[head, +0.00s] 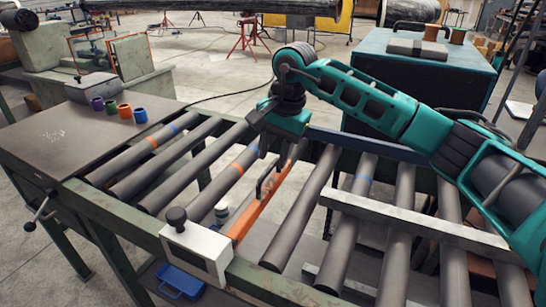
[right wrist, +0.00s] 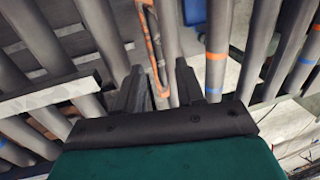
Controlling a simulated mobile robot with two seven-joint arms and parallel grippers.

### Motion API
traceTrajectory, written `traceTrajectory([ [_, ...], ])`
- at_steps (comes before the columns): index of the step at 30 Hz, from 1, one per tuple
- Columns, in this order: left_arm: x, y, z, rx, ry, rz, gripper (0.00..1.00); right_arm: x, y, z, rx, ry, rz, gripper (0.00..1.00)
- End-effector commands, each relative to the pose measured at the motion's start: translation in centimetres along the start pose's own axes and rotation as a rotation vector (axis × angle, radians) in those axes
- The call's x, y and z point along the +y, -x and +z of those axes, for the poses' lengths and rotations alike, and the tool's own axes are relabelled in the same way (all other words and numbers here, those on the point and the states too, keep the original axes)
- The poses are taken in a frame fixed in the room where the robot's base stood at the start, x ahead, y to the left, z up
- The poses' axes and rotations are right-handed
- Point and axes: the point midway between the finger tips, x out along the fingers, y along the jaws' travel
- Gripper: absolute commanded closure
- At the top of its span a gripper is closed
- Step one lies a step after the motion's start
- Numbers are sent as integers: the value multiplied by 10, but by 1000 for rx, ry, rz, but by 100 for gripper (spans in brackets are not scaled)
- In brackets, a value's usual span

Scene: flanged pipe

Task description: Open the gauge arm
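The gauge arm is an orange bar (head: 262,203) that lies along the roller conveyor between two rollers. A black handle (head: 263,182) stands on it. Its near end meets a pale box with a black knob (head: 196,247) on the front rail. My right gripper (head: 279,152) is above the far end of the bar, pointing down. In the right wrist view its two dark fingers (right wrist: 159,90) are apart, with the orange bar (right wrist: 154,48) showing between and beyond them. I cannot tell whether they touch it. My left gripper is not in view.
Grey rollers (head: 304,207) lie on both sides of the bar. A pale metal beam (head: 425,226) crosses the rollers at the right. Several coloured cups (head: 124,110) stand on the side table (head: 60,140). A teal cabinet (head: 425,85) stands behind.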

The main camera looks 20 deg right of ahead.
Motion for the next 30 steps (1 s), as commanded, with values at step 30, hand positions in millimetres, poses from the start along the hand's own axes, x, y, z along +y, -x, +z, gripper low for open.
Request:
traceTrajectory([
  [30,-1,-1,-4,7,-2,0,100,0,-18,0,0,0,-1,100],
])
